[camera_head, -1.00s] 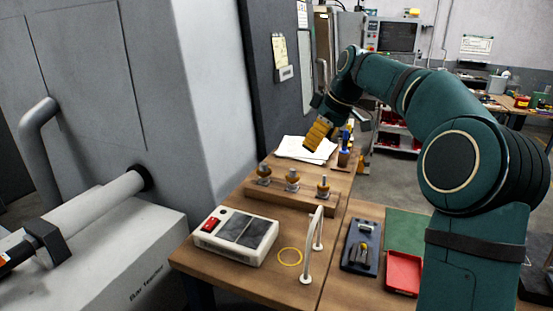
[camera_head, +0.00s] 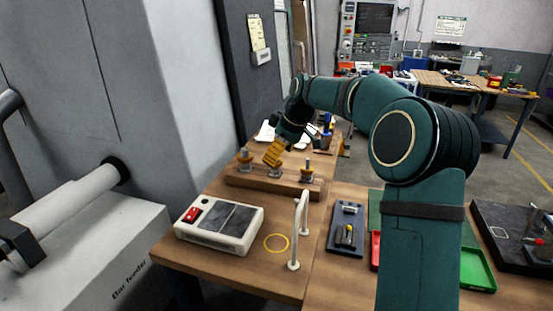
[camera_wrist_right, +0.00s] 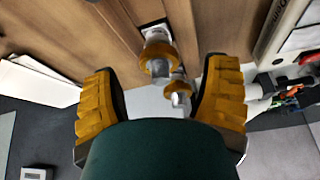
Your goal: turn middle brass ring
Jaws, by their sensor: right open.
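A wooden block (camera_head: 240,182) carries a row of posts with brass rings. The left brass ring (camera_head: 245,157) and right brass ring (camera_head: 307,173) show in the head view. The middle ring is mostly hidden there behind my right gripper (camera_head: 273,153), which points down over the middle of the block. In the right wrist view my right gripper (camera_wrist_right: 162,105) is open, its two yellow fingers wide apart. Two brass rings, an upper one (camera_wrist_right: 160,50) and a lower one (camera_wrist_right: 178,88), lie between or just beyond the fingers, which appear apart from them. My left gripper is not in view.
A white control box (camera_head: 221,225) with a red switch stands in front of the block. A yellow ring (camera_head: 276,243) and a white upright handle (camera_head: 299,232) are to its right. White papers (camera_head: 265,131) lie behind. A grey machine wall stands on the left.

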